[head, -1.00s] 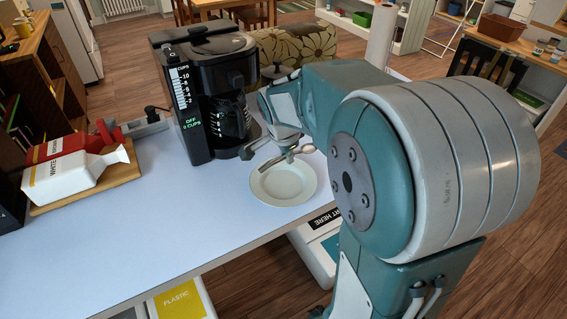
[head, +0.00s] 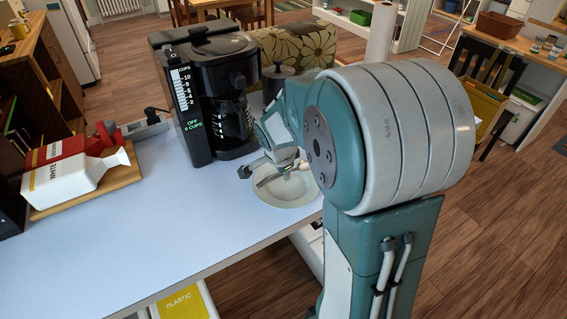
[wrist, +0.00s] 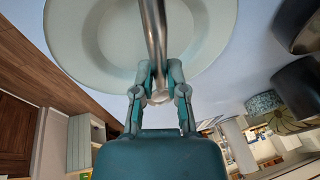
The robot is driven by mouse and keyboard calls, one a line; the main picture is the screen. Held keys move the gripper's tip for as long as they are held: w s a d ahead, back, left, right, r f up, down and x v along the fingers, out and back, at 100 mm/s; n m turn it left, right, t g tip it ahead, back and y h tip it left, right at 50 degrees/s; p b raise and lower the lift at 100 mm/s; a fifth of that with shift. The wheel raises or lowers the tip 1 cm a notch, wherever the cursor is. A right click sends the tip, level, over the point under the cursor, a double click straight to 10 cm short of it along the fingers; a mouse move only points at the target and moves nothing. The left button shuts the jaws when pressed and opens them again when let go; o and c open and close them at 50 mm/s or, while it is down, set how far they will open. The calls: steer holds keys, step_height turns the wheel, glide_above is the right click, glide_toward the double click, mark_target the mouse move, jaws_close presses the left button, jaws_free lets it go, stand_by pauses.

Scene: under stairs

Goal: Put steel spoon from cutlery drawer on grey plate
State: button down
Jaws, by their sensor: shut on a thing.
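The steel spoon (head: 267,181) is held in my gripper (head: 276,172), low over the plate. In the wrist view, the spoon's shiny shaft (wrist: 153,35) runs from the top edge down between the fingers of my gripper (wrist: 159,74), which are shut on it. The grey plate (head: 290,203) lies on the table near its front edge, partly hidden by my gripper and arm. It also fills the top of the wrist view (wrist: 85,45). I cannot tell whether the spoon touches the plate. The cutlery drawer is not recognisable in view.
A black coffee maker (head: 205,95) stands close behind and left of the plate. A white carton (head: 75,182) and a red one (head: 62,150) lie on a wooden board at the left. The table (head: 170,235) is clear between the board and plate.

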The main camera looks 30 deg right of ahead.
steer(key=shift+d+f, duration=0.35)
steer(key=shift+f, duration=0.2)
steer(key=c, duration=0.6)
jaws_free()
steer(key=shift+a, duration=0.2)
steer(key=o, duration=0.5)
steer(key=shift+d, duration=0.1)
